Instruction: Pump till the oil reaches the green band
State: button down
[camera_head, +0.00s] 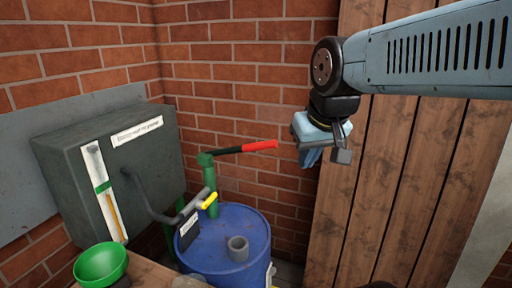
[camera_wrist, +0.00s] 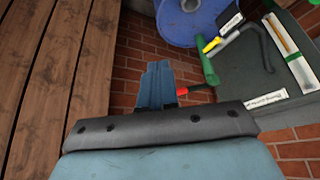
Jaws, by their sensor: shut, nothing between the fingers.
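The hand pump has a green column (camera_head: 210,185) on a blue drum (camera_head: 238,248). Its lever, black with a red grip (camera_head: 259,146), points right and slightly up. The sight gauge (camera_head: 103,190) is a white strip on a grey tank, with a green band (camera_head: 102,188). A yellow-orange oil column (camera_head: 114,216) shows below the band, its top seeming a little under it. My gripper (camera_head: 309,158) is shut and empty, right of the red grip and apart from it.
The grey tank (camera_head: 150,140) hangs on the brick wall. A bent grey pipe with a yellow lever (camera_head: 209,201) runs between tank and pump. A green funnel (camera_head: 101,264) stands at the front left. A plank wall (camera_head: 380,190) is behind my arm on the right.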

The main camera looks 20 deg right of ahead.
jog(key=w+g, duration=0.2)
jog(key=w, duration=0.9)
jog(key=w+f+n+g, duration=0.1)
jog(key=w+g, duration=0.1)
jog(key=w, duration=0.9)
jog(key=w+n+g, duration=0.1)
jog(key=w+g, duration=0.1)
jog(key=w, duration=1)
jog(key=shift+f, duration=0.2)
jog(key=shift+w+f, duration=0.35)
jog(key=shift+w, duration=0.25)
jog(key=shift+s+f, duration=0.2)
jog(key=shift+f, duration=1.55)
jog(key=shift+s+f, duration=0.2)
jog(key=shift+f, duration=1.65)
